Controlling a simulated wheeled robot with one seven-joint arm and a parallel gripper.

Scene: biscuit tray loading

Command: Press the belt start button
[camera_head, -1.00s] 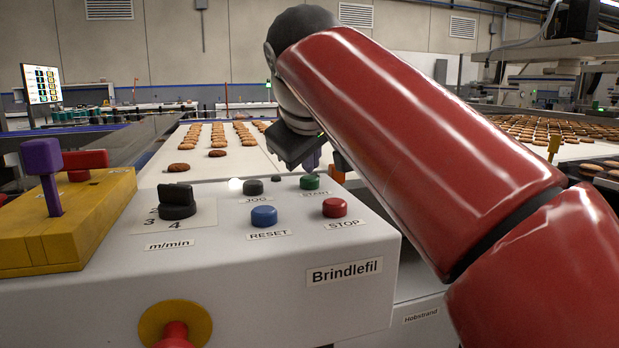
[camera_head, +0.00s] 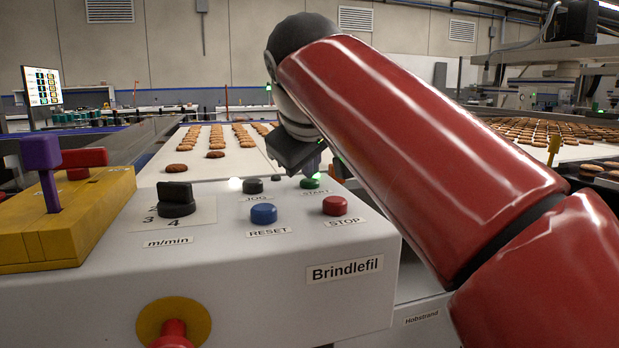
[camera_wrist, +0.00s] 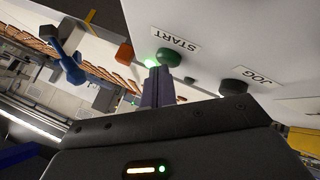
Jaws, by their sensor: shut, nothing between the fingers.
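The green START button (camera_head: 310,184) is on the top of the grey control box, at the back right of its buttons. It shows a bright green glow. It also appears in the wrist view (camera_wrist: 170,57), beside its START label. My gripper (camera_head: 318,173) is shut and empty, pointing down at the button from behind. In the wrist view the shut fingertips (camera_wrist: 158,72) overlap the button's edge, with a green glow beside them. They are at the button or very close; contact itself is hard to see.
The black JOG button (camera_head: 253,186), blue RESET button (camera_head: 264,214) and red STOP button (camera_head: 335,206) are close by. A black speed knob (camera_head: 176,199) and yellow lever block (camera_head: 75,222) stand left. Behind is a pale belt (camera_head: 245,164) with biscuits.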

